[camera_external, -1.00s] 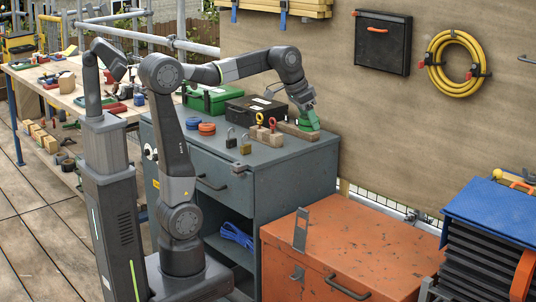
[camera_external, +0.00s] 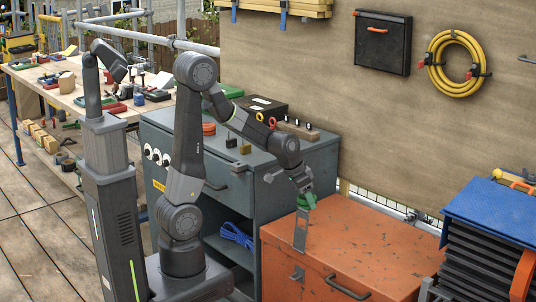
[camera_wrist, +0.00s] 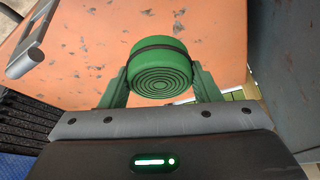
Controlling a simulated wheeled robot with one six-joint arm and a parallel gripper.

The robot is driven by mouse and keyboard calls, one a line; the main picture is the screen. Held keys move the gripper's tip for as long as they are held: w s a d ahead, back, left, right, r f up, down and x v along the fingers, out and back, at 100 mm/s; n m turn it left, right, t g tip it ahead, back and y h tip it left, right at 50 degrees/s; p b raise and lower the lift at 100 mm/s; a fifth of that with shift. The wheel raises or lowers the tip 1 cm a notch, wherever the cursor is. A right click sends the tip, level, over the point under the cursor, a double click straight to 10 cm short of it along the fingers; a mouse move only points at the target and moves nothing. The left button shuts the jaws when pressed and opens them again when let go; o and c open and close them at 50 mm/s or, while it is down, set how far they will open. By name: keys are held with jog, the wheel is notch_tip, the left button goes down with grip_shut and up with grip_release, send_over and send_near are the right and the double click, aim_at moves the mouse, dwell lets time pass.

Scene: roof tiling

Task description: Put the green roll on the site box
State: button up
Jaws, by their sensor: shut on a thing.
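The green roll (camera_wrist: 165,70) has a dark band around it and ringed grooves on its end. My gripper (camera_wrist: 162,85) is shut on it, with one green finger on each side in the wrist view. In the external view my gripper (camera_external: 306,200) is over the back left part of the orange site box (camera_external: 375,245), near its upright grey hasp. The roll is mostly hidden there by my gripper. The site box top (camera_wrist: 90,60) fills much of the wrist view behind the roll. I cannot tell whether the roll touches the box.
The grey cabinet (camera_external: 270,165) stands left of the site box, holding a black case, padlocks and an orange roll. The grey hasp (camera_external: 300,230) sticks up at the box's left. Black crates with a blue lid (camera_external: 495,215) stand at the right. The box top's middle is clear.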

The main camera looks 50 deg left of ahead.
aim_at(298, 203)
notch_tip(298, 203, down, 9)
jog(key=b, duration=0.3)
jog(key=shift+f, duration=0.2)
jog(key=o, duration=1)
jog(key=shift+r, duration=0.15)
jog(key=shift+r, duration=0.3)
jog(key=p+v, duration=0.3)
jog(key=v, duration=0.8)
jog(key=shift+s+r+p, duration=0.15)
jog(key=shift+r+p, duration=0.1)
jog(key=shift+p, duration=0.15)
jog(key=shift+o, duration=0.3)
